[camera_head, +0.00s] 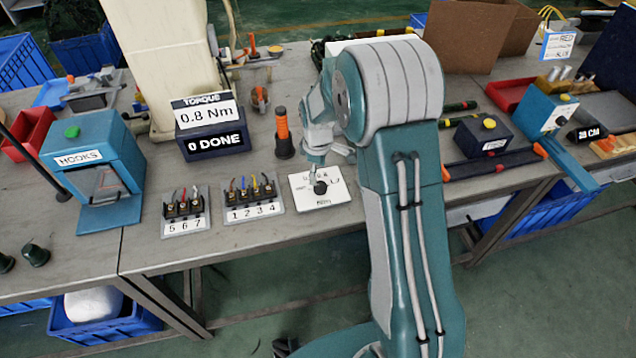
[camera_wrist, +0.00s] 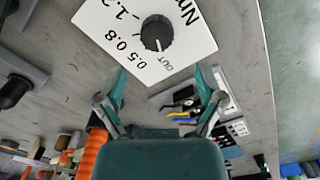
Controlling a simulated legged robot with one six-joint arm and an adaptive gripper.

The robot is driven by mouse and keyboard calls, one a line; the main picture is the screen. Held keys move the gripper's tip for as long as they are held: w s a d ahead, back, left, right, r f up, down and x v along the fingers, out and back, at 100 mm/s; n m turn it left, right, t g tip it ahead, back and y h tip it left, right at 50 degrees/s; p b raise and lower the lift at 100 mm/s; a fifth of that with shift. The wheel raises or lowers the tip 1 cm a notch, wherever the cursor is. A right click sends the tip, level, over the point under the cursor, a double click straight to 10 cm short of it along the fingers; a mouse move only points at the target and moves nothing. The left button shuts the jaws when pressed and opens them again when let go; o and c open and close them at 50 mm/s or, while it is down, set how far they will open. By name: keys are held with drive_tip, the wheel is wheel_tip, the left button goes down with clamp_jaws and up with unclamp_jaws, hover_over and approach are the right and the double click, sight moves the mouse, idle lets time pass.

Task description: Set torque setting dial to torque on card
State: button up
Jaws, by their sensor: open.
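The torque dial is a black ribbed knob (camera_head: 320,187) on a white plate (camera_head: 338,198) near the table's front edge. In the wrist view the knob (camera_wrist: 157,33) sits on the plate (camera_wrist: 193,48) marked 0.5, 0.8, 1.2 and Nm. A light mark on the knob points down, toward the lettering that looks like OUT; its exact setting is hard to tell. The torque card (camera_head: 206,112) reads 0.8 Nm. My gripper (camera_wrist: 160,78) is open and empty, its fingertips apart from the knob; in the head view it hangs just above the plate, partly hidden by my arm.
An orange-handled driver (camera_head: 282,132) stands just behind and left of the plate. Terminal blocks marked 1 to 4 (camera_head: 253,211) and 5 to 7 (camera_head: 185,227) lie to the left. A 0 DONE sign (camera_head: 217,143) sits under the card. A blue HOOKS box (camera_head: 95,160) is further left.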

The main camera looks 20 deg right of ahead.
sight(320, 185)
drive_tip(key=f, duration=0.2)
drive_tip(key=d+f, duration=0.1)
drive_tip(key=f, duration=0.1)
drive_tip(key=shift+f, duration=0.7)
drive_tip(key=shift+a+f, duration=0.1)
drive_tip(key=shift+f, duration=0.2)
drive_tip(key=shift+a, duration=0.2)
drive_tip(key=shift+d, duration=0.15)
drive_tip(key=c, duration=1.1)
